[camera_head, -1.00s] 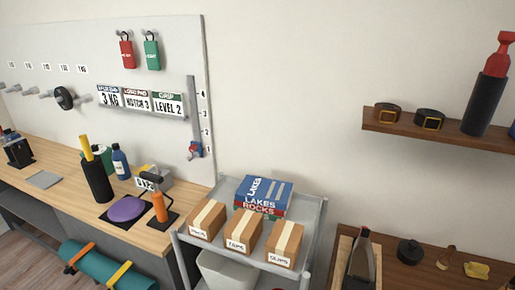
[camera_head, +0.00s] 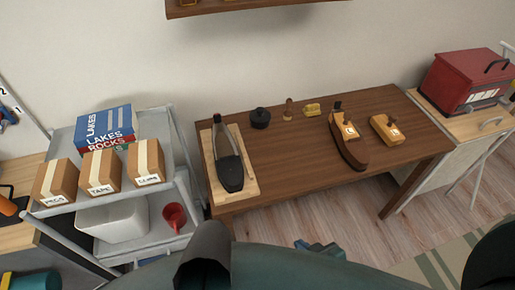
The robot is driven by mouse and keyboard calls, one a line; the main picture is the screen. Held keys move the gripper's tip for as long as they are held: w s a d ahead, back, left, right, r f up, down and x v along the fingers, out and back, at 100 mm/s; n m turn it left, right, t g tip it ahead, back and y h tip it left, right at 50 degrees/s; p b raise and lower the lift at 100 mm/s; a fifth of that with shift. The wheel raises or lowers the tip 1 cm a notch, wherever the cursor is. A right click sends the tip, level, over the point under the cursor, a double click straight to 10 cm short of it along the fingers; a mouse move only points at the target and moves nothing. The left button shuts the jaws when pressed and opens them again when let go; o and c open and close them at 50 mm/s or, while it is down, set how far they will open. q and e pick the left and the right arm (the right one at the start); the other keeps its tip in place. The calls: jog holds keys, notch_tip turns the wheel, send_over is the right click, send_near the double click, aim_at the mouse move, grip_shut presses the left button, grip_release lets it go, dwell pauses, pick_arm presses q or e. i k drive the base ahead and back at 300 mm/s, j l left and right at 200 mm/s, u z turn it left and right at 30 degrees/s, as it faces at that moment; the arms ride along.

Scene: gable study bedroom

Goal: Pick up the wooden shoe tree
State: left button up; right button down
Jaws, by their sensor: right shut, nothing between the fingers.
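On the brown wooden table stands a dark brown shoe-like piece (camera_head: 351,152) with a lighter wooden part and a white label on top. To its right lies a separate light-brown wooden piece (camera_head: 386,130) with a small knob and a white label; it looks like the wooden shoe tree. Nothing touches or covers it. Only a small part of what looks like my right gripper (camera_head: 320,248) shows, low in the picture beyond my body. It is shut and empty, well apart from the table objects. My left gripper is not in view.
A grey cart (camera_head: 70,209) with boxes stands left. A red toolbox (camera_head: 468,80) stands right. A shelf (camera_head: 255,7) overhangs the table.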

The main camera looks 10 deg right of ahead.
aim_at(384, 126)
jog(key=z, duration=1.4)
jog(key=i+l+u, duration=0.15)
jog(key=u, duration=0.3)
jog(key=i+l+u, duration=0.1)
jog(key=u, duration=0.35)
jog(key=i+l+u, duration=0.1)
jog(key=l+u, duration=0.2)
jog(key=u, duration=0.15)
jog(key=i+l+u, duration=0.1)
jog(key=l+u, duration=0.15)
jog(key=l, duration=0.25)
jog(key=l+u, duration=0.2)
jog(key=l, duration=0.35)
jog(key=l+u, duration=0.2)
jog(key=l, duration=2.05)
